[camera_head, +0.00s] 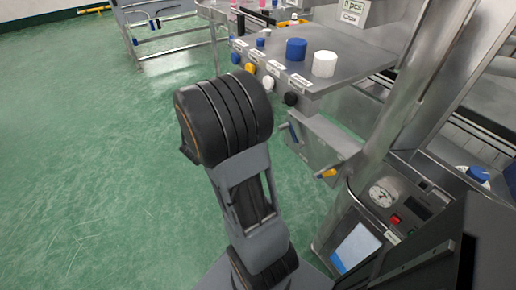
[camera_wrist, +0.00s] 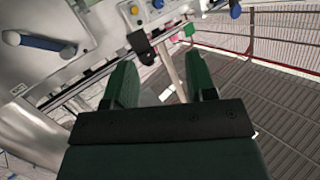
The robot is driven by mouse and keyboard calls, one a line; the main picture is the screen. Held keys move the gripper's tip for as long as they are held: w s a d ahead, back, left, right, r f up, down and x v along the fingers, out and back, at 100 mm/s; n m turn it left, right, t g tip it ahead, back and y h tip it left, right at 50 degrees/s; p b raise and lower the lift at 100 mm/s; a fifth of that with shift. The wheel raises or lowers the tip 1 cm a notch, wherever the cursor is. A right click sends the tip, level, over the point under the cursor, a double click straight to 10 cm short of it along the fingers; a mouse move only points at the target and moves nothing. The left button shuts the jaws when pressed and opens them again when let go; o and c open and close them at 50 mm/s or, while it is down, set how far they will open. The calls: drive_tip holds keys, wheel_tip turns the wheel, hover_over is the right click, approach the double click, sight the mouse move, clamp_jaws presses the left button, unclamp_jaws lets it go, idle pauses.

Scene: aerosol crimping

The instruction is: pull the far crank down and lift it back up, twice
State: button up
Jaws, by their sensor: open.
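Two cranks are on the grey metal machine in the head view. The farther one has a blue handle (camera_head: 291,132), and the nearer one has a yellow handle (camera_head: 326,173). In the wrist view a crank with a blue handle (camera_wrist: 42,41) and a pale knob lies at the upper left on a metal panel. My gripper (camera_wrist: 158,62) has two dark green fingers spread apart with nothing between them. It is to the right of that blue handle in the wrist picture and apart from it. The head view does not show my gripper's fingers.
A metal shelf above the cranks holds a blue cap (camera_head: 296,49) and a white cap (camera_head: 324,64); coloured knobs line its front. A black part (camera_wrist: 141,44) sticks out near my left finger. A control panel (camera_head: 358,248) stands at lower right. The green floor at left is clear.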

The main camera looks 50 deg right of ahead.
sight(279, 129)
drive_tip(key=s+d+f+m+g+h+b, duration=0.2)
drive_tip(key=s+d+f+m+g, duration=0.15)
drive_tip(key=s+g, duration=0.6)
drive_tip(key=shift+m, duration=0.35)
drive_tip(key=shift+s+f+b+x, duration=0.15)
drive_tip(key=shift+b+x, duration=0.15)
drive_tip(key=shift+x, duration=1.9)
drive_tip(key=shift+s+f+b+x, duration=0.15)
drive_tip(key=shift+b+x, duration=0.1)
drive_tip(key=shift+x, duration=1.9)
drive_tip(key=shift+a, duration=0.1)
clamp_jaws()
drive_tip(key=shift+w+f, duration=0.1)
